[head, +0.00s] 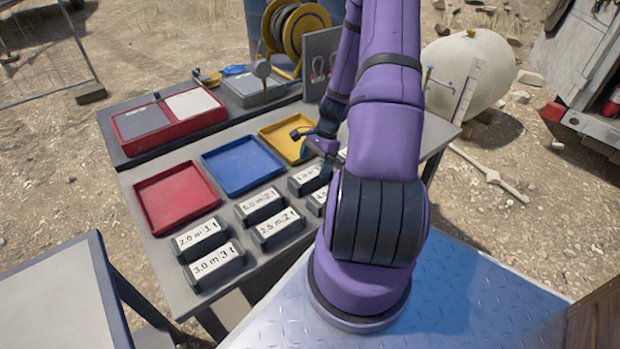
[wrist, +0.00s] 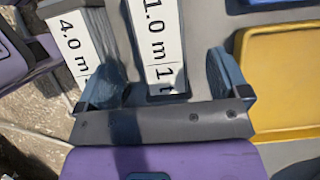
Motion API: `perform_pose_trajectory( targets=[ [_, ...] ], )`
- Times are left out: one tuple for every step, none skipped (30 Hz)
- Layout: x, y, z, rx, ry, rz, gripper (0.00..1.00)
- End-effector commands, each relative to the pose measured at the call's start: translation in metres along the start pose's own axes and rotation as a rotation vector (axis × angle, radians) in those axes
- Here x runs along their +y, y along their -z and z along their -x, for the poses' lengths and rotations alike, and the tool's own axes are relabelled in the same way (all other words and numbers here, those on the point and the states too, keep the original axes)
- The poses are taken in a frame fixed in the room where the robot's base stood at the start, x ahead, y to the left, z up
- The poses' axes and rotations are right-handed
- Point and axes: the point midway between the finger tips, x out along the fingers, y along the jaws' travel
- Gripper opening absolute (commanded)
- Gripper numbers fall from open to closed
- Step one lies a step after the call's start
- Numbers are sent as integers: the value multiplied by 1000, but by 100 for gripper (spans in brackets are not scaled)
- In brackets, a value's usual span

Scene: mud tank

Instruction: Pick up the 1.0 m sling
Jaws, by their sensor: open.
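The 1.0 m sling shows in the wrist view as a dark block with a white label reading "1.0 m 1t" (wrist: 160,35). In the head view it is a block (head: 305,179) on the table, its right end partly covered by my arm. My gripper (wrist: 166,82) is open and empty. In the wrist view one finger appears at each side of the label's lower end. I cannot tell how far the fingertips are above it. In the head view my gripper (head: 325,160) is over that block, largely hidden by my arm.
The 4.0 m sling (wrist: 79,42) lies close beside the 1.0 m one. More labelled slings sit to the left, including 2.5 m (head: 277,229) and 3.0 m (head: 214,265). Red (head: 176,197), blue (head: 243,164) and yellow (head: 285,139) trays lie behind. A grey panel (head: 319,62) stands at the back.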

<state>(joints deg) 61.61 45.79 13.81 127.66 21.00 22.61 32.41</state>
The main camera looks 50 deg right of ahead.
Motion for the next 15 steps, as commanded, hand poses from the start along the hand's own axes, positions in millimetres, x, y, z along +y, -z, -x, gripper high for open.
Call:
perform_pose_trajectory(
  targets=[
    [0, 0, -3, -1, -1, 0, 94],
    [0, 0, -5, -2, -1, 0, 94],
    [0, 0, -9, -3, -2, -1, 94],
    [0, 1, -13, -3, -2, -1, 94],
    [0, 1, -17, -3, -2, 0, 94],
    [0, 2, -22, -3, -3, 0, 94],
    [-1, 2, -26, -3, -3, 0, 94],
    [-1, 2, -30, -2, -2, 1, 94],
    [-1, 2, -36, -3, -3, 1, 94],
    [-1, 2, -39, -3, -3, 1, 94],
    [-1, 2, -42, -2, -2, 1, 94],
    [-2, 2, -45, -2, -2, 1, 94],
    [-2, 2, -48, -2, -2, 1, 94],
    [-2, 2, -49, -2, -2, 1, 94],
    [-2, 2, -51, -1, -1, 1, 94]
  ],
)
